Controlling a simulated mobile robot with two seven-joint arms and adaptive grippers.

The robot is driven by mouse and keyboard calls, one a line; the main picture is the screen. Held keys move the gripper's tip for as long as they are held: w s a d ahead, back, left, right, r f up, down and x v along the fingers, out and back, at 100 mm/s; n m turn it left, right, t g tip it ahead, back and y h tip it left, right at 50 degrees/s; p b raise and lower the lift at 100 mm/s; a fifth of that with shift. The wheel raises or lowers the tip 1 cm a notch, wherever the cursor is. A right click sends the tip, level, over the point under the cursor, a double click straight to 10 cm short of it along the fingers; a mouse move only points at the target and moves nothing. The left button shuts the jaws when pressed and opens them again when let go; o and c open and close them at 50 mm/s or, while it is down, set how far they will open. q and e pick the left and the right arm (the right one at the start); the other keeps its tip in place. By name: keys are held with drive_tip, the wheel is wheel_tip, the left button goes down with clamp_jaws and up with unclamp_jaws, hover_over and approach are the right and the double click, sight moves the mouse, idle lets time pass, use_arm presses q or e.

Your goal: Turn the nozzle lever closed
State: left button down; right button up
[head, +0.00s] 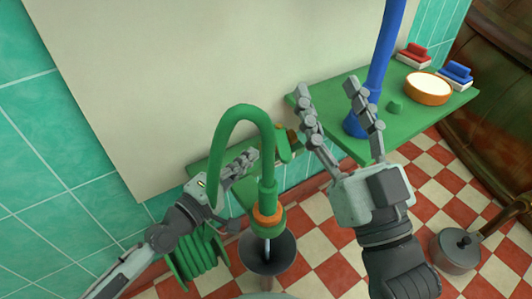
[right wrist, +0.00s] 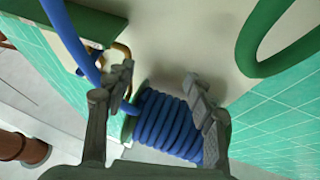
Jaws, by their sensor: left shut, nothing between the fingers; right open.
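A green hose (head: 240,112) arches in the head view and ends in a downward nozzle with an orange collar (head: 268,217). The nozzle's tip points into a dark grey funnel (head: 268,255). I cannot clearly make out the lever on the nozzle. My left gripper (head: 250,158) is shut and empty, partly behind the hose arch, left of the nozzle. My right gripper (head: 328,90) is open and empty, above and right of the nozzle. In the right wrist view, its open fingers (right wrist: 158,78) frame a coiled blue hose (right wrist: 168,125) beyond them; part of the green hose (right wrist: 255,60) shows at right.
A green shelf (head: 435,112) holds an orange-sided bowl (head: 428,88), a red brush (head: 413,52) and a blue brush (head: 456,72). A blue hose (head: 383,50) rises behind my right gripper. A lidded pot (head: 456,250) stands at lower right. A coiled green hose (head: 195,258) hangs at lower left.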

sight(282, 142)
use_arm(q)
drive_tip(key=d, duration=0.4)
drive_tip(key=shift+w+p, duration=0.25)
drive_tip(key=shift+p, duration=0.15)
use_arm(e)
drive_tip(key=f+g, duration=0.1)
drive_tip(key=w+f+g, duration=0.1)
drive_tip(key=f, duration=0.1)
drive_tip(key=shift+f+h, duration=0.15)
drive_tip(key=shift+h, duration=0.25)
use_arm(q)
drive_tip(key=shift+s+d+p, duration=0.2)
drive_tip(key=shift+d+p, duration=0.15)
drive_tip(key=shift+d, duration=0.2)
use_arm(e)
drive_tip(key=f, duration=0.1)
drive_tip(key=f+g, duration=0.1)
drive_tip(key=w+f+g, duration=0.1)
drive_tip(key=shift+d+h, duration=0.4)
use_arm(q)
drive_tip(key=shift+a, duration=0.1)
use_arm(e)
drive_tip(key=shift+a, duration=0.1)
